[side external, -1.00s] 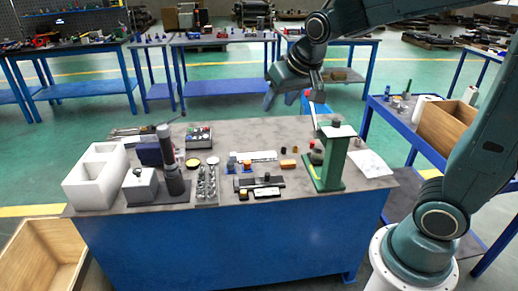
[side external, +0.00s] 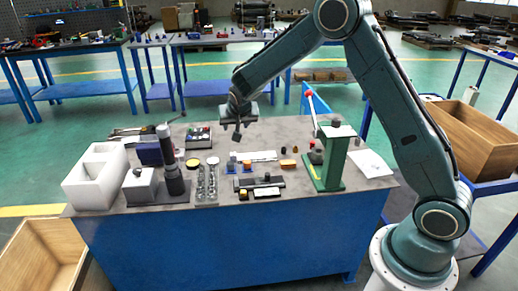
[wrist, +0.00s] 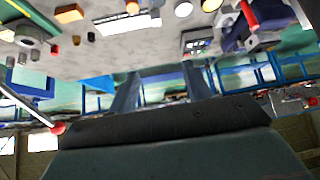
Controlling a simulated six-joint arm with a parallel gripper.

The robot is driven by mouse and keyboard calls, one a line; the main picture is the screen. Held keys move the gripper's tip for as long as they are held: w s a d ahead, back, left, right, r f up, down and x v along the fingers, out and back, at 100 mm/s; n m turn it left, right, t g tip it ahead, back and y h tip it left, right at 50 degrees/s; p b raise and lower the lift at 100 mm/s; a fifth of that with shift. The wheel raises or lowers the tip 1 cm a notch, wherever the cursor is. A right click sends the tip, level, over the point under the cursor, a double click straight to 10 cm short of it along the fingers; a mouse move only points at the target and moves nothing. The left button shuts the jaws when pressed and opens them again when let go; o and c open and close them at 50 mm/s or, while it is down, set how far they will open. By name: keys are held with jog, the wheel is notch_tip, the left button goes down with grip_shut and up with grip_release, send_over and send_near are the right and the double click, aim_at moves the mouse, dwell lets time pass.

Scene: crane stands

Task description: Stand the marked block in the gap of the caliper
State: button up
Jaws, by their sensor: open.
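My gripper (side external: 238,134) is open and empty, held above the rear middle of the workbench in the side external view. Its two fingers (wrist: 160,88) show apart in the wrist view with nothing between them. A pale, flat, ruler-like piece (side external: 262,156) lies on the bench right of and below the gripper in the picture; it may be the caliper, but its gap is too small to make out. Small blocks lie near it: a blue one with orange (side external: 232,162) and an orange one (side external: 288,164). I cannot tell which block is marked.
A green press (side external: 330,165) with a red-knobbed lever (side external: 309,93) stands at the right. A dark rail (side external: 258,182), a dark column (side external: 171,165) and a white box (side external: 95,180) stand nearer the front and left. A button panel (side external: 199,136) lies at the back.

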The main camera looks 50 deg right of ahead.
jog(key=w+d+f, duration=0.1)
jog(key=w+f, duration=0.1)
jog(key=f, duration=0.4)
jog(key=w+d+f+m+h, duration=0.1)
jog(key=w+d+f, duration=0.1)
jog(key=f, duration=0.4)
jog(key=shift+w, duration=0.3)
jog(key=shift+w+f, duration=0.1)
jog(key=shift+f, duration=0.1)
send_near(233, 154)
jog(key=shift+x, duration=1.65)
jog(key=shift+f, duration=0.2)
jog(key=shift+x, duration=2.45)
jog(key=shift+r, duration=0.1)
grip_shut()
